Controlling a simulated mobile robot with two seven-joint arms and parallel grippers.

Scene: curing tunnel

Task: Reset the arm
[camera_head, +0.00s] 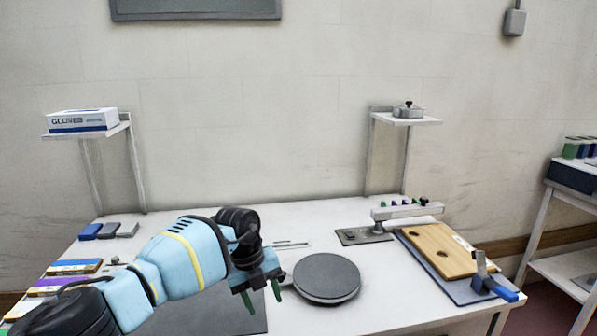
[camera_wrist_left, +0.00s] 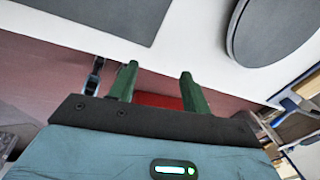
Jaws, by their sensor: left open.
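My left arm comes in from the lower left in the head view. My left gripper (camera_head: 262,297) hangs over the table (camera_head: 290,225), just left of a round grey disc (camera_head: 327,277). Its two green fingers are apart with nothing between them. In the left wrist view the open fingers of the left gripper (camera_wrist_left: 157,85) show again, pointing toward the table's edge, with part of the disc (camera_wrist_left: 270,30) at the upper right. My right gripper is not in view.
A dark mat (camera_head: 225,312) lies under my left arm. At the right are a wooden board (camera_head: 440,250), a metal clamp arm (camera_head: 405,211) and a blue-handled tool (camera_head: 490,280). Shelves behind hold a gloves box (camera_head: 83,120) and a small metal pot (camera_head: 408,110).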

